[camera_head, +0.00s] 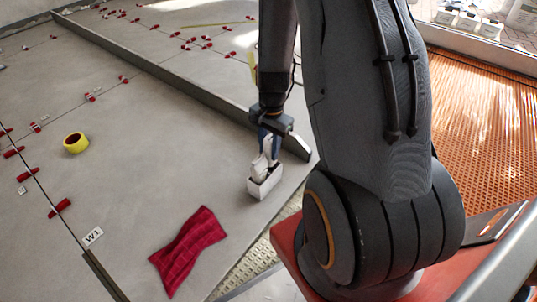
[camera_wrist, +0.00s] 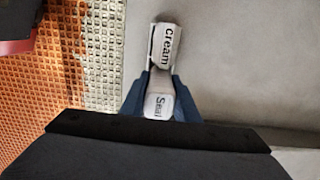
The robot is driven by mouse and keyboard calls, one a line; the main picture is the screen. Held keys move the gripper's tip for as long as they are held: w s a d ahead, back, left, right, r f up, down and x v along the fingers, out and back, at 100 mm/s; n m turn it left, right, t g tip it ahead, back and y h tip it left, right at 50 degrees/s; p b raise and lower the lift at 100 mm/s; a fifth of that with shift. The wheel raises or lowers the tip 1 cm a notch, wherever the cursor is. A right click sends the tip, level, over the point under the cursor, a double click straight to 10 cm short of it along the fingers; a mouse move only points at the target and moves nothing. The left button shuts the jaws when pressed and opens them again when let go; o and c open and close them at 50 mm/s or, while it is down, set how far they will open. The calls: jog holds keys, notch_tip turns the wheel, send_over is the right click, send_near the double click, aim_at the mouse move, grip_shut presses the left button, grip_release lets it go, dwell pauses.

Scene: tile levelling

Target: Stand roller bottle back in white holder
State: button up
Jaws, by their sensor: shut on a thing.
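My gripper (camera_head: 268,142) points down and is shut on the white roller bottle (camera_head: 269,150) near the right edge of the grey slab. In the wrist view, the bottle (camera_wrist: 158,105) shows the letters "Seal" between my blue fingers (camera_wrist: 159,88). The small white holder (camera_head: 265,186) stands on the slab right under the bottle. A white shape lettered "cream" (camera_wrist: 165,45) shows just beyond the fingertips in the wrist view. The bottle's lower end meets the holder's mouth in the head view; I cannot tell whether it is inside.
A crumpled red cloth (camera_head: 187,251) lies left of and nearer than the holder. A yellow tape roll (camera_head: 76,142) and several red wedges lie farther left. A raised dark edge (camera_head: 295,146) runs behind the holder. Orange matting (camera_head: 480,105) is at right.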

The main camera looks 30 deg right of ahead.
jog(key=shift+f, duration=0.85)
jog(key=shift+f, duration=0.6)
jog(key=o, duration=1)
jog(key=r+p, duration=0.2)
jog(key=r, duration=0.2)
jog(key=r+p, duration=0.2)
jog(key=r, duration=0.3)
jog(key=r+p, duration=0.2)
jog(key=r, duration=0.2)
jog(key=shift+w+d+r, duration=0.15)
jog(key=shift+d, duration=0.2)
jog(key=shift+a, duration=0.1)
